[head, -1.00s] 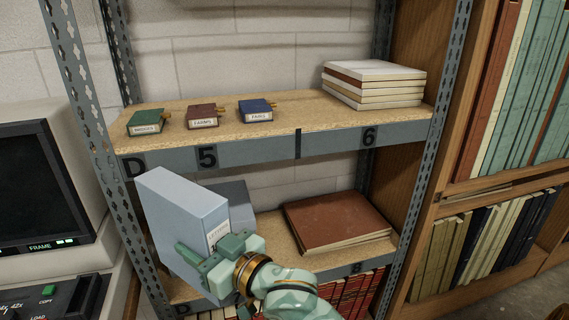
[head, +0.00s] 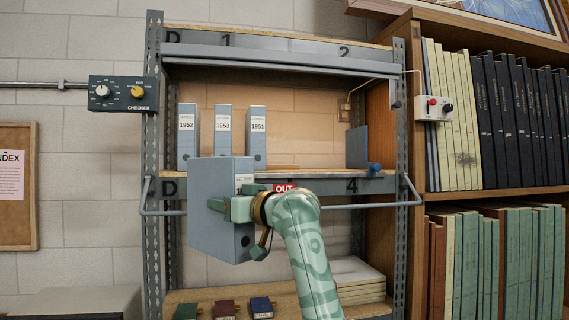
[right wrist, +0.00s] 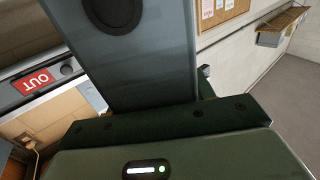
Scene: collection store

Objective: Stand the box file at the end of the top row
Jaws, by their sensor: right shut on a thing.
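My right gripper (head: 242,208) is shut on a blue-grey box file (head: 215,180), held upright in front of the shelf edge. The file also fills the upper middle of the right wrist view (right wrist: 150,65), with its dark finger hole. Its label is partly hidden by the gripper. Behind it, three similar files stand in a row on the shelf (head: 325,184): 1952 (head: 187,145), 1953 (head: 223,143) and 1951 (head: 257,145). Bare shelf lies right of 1951, up to a blue-grey upright plate (head: 357,147) with a blue knob (head: 375,168). My left gripper is out of view.
A grey rail (head: 372,206) runs across the shelf front. A red OUT sign (head: 285,188) is on the shelf edge. A metal cross-beam (head: 275,62) spans above the row. Small boxes (head: 224,309) and pale volumes (head: 355,278) lie on the shelf below.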

